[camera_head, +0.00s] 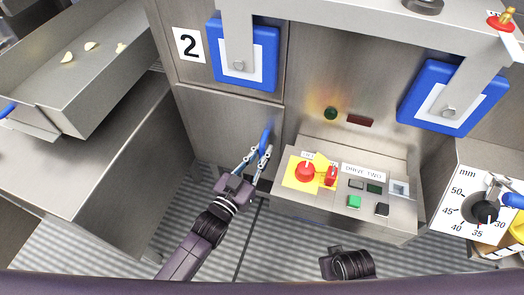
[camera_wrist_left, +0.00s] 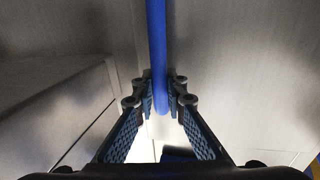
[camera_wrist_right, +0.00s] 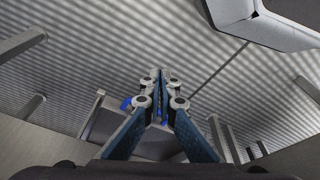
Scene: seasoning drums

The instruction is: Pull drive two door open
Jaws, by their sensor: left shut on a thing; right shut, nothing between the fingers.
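The drive two door (camera_head: 230,120) is a flat metal panel below the number 2 sign, and it looks closed or nearly so. Its blue handle (camera_head: 265,141) is upright near the panel's right edge. My left gripper (camera_head: 258,153) is shut on this handle. In the left wrist view the blue handle (camera_wrist_left: 157,50) runs down between the two fingers (camera_wrist_left: 161,95). The drive two control box (camera_head: 345,185) sits just right of the handle. My right gripper (camera_wrist_right: 160,90) is shut and empty above the ribbed floor; in the head view only part of my right arm shows at the bottom.
The control box carries a red knob (camera_head: 305,172) on a yellow plate and several buttons. A metal tray (camera_head: 75,75) stands at the left above a cabinet. A dial plate (camera_head: 466,200) is at the right. Ribbed floor (camera_head: 290,245) is open in front.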

